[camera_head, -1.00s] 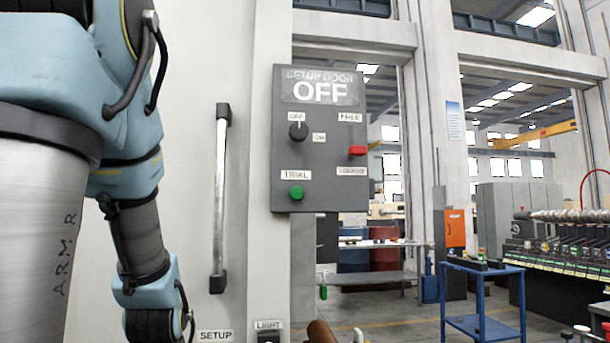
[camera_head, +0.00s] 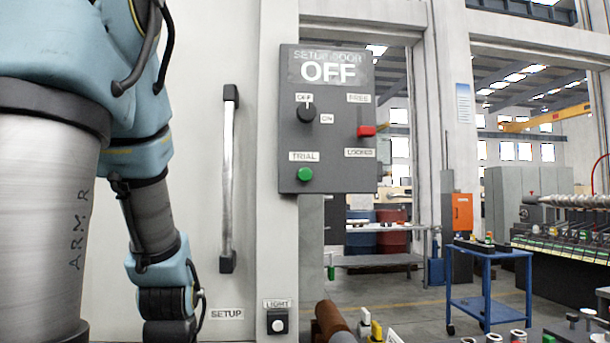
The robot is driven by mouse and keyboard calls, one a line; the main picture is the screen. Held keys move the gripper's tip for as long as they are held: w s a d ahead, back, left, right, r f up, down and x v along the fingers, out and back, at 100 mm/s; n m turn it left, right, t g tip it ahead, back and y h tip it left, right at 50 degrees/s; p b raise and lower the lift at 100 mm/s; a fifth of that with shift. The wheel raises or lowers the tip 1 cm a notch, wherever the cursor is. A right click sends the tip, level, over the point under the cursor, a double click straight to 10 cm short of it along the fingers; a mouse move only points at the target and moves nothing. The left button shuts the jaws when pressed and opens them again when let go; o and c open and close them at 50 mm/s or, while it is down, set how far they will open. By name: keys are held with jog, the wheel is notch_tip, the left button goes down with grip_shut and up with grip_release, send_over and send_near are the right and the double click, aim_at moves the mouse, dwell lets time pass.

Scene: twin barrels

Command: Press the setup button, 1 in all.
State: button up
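The SETUP label (camera_head: 227,314) is on the pale door panel, low in the head view, just right of my arm. No button shows by it; the area under the label is cut off by the frame's bottom edge. My arm hangs down on the left side, and its lower links end at the bottom edge. My gripper is out of the picture, so its state does not show.
A light switch (camera_head: 278,322) sits right of the label. Above is a grey control box (camera_head: 340,120) reading OFF, with a knob, a red slider and a green TRIAL button (camera_head: 305,174). A vertical handle (camera_head: 228,180) is left of it. A blue cart (camera_head: 486,285) stands right.

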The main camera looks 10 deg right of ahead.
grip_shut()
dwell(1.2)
